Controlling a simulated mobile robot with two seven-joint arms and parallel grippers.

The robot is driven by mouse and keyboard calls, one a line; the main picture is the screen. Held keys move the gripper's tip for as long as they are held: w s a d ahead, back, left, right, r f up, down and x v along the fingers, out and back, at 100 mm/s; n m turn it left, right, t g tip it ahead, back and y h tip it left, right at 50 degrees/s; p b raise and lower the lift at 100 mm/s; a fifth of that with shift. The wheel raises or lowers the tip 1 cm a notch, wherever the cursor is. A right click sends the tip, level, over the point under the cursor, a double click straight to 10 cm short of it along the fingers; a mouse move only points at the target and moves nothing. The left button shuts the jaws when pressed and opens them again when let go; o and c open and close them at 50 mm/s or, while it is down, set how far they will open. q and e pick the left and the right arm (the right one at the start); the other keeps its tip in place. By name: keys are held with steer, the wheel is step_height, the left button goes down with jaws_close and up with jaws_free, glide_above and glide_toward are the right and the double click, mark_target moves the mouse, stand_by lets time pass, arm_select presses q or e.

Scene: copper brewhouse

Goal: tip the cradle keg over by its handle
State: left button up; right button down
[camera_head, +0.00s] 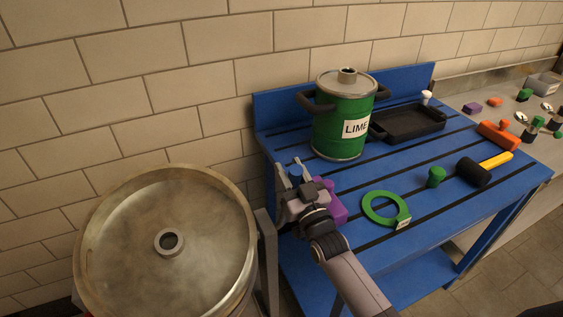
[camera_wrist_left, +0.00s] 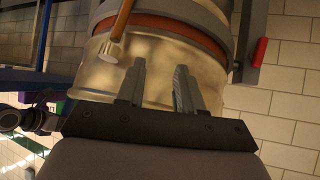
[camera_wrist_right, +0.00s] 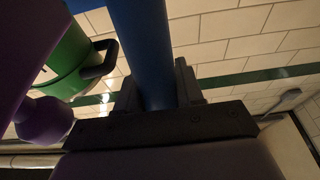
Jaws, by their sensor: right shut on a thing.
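The large brass-coloured keg (camera_head: 180,225) stands at the lower left of the head view, its round top facing up. A grey post (camera_head: 267,262) beside it may be part of its cradle. In the left wrist view the keg's side (camera_wrist_left: 150,65) fills the middle, with a brown rod (camera_wrist_left: 122,20) ending in a pale knob. The rod may be the handle. My left gripper (camera_wrist_left: 158,85) is open and empty, facing the keg's side. My right gripper (camera_head: 289,177) is shut on a blue round bar (camera_wrist_right: 142,45) at the bench's left end.
The blue bench (camera_head: 430,200) carries a green LIME canister (camera_head: 342,115), a black tray (camera_head: 408,123), a purple object (camera_head: 336,210), a green ring (camera_head: 380,208) and a black mallet (camera_head: 473,171). A tiled wall stands behind the keg and bench.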

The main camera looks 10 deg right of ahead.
steer(key=shift+s+d+f+t+b, duration=0.15)
steer(key=shift+s+f+t+b, duration=0.1)
steer(key=shift+s, duration=0.45)
steer(key=shift+s+d+f+t+b, duration=0.15)
steer(key=shift+s+f+t, duration=0.1)
steer(key=shift+s, duration=0.4)
steer(key=c, duration=0.8)
jaws_free()
steer(key=shift+r, duration=0.1)
steer(key=v, duration=0.2)
steer(key=shift+s+f+b, duration=0.25)
steer(key=shift+b, duration=0.05)
glide_toward(296, 185)
steer(key=shift+s+d+r, duration=0.2)
steer(key=shift+s+r, duration=0.35)
steer(key=shift+s, duration=0.25)
steer(key=shift+s+d+r, duration=0.2)
steer(key=shift+s+r, duration=0.3)
steer(key=shift+s, duration=0.35)
steer(key=shift+s+d+r, duration=0.2)
steer(key=shift+s+r, duration=0.35)
steer(key=shift+s, duration=0.25)
